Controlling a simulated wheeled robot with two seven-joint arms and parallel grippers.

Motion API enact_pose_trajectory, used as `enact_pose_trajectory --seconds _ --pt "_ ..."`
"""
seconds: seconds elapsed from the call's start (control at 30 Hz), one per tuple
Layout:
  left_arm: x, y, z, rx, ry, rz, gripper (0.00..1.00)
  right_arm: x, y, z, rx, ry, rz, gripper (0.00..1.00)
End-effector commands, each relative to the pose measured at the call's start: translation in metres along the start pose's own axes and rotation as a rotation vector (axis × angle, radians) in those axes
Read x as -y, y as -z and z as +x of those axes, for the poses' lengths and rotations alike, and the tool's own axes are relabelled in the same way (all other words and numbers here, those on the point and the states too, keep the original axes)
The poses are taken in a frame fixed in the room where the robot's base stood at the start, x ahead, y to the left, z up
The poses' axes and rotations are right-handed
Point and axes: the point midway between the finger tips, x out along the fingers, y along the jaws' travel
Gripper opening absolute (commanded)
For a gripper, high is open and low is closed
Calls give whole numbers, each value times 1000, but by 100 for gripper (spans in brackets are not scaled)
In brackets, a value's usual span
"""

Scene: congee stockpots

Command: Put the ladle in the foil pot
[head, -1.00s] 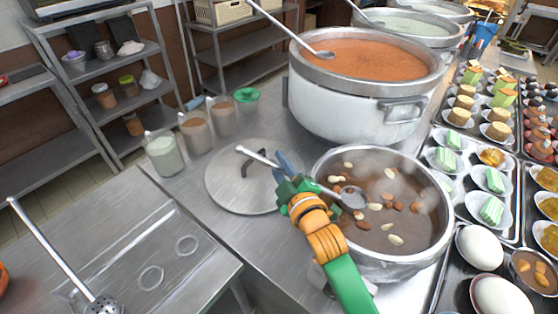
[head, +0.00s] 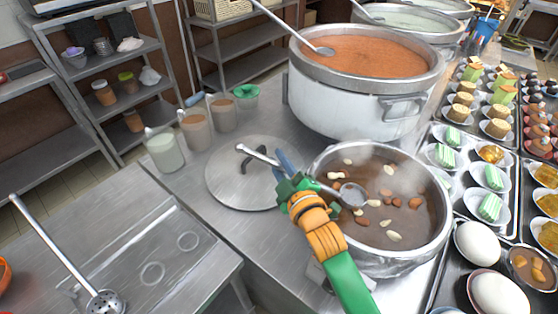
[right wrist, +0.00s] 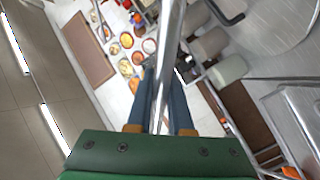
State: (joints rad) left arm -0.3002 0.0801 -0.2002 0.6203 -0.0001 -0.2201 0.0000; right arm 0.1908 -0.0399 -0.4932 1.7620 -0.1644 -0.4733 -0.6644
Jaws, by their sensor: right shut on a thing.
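My right gripper (head: 288,172) is shut on the handle of a metal ladle (head: 259,155). In the right wrist view the handle (right wrist: 168,60) runs between the two blue fingers (right wrist: 161,105). The ladle's round bowl (head: 353,195) is over the near silvery pot (head: 448,232), inside its rim, at or just above the brown congee; I cannot tell whether it touches. This pot, apparently the foil pot, holds steaming congee with nuts. The handle's free end points left, above a lid. My left gripper is not in view.
A large pot (head: 335,112) of orange congee stands behind, with another ladle (head: 325,51) across its rim. A flat lid (head: 228,185) lies left of the near pot. Several cups (head: 165,152) stand beyond it. Dessert trays (head: 455,188) crowd the right. A skimmer (head: 104,302) lies lower left.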

Motion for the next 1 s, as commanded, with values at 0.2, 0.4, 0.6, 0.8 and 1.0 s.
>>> enact_pose_trajectory --seconds 0.2,0.4,0.6,0.8,1.0 --pt "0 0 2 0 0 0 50 3 -2 0 -1 -1 0 0" --pt "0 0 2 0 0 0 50 4 -3 0 -1 -1 0 40" --pt "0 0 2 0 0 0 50 4 -3 0 0 0 0 54" --pt "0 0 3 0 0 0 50 5 -4 -3 1 1 0 54" --pt "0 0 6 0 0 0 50 5 -5 -31 1 0 -1 54"
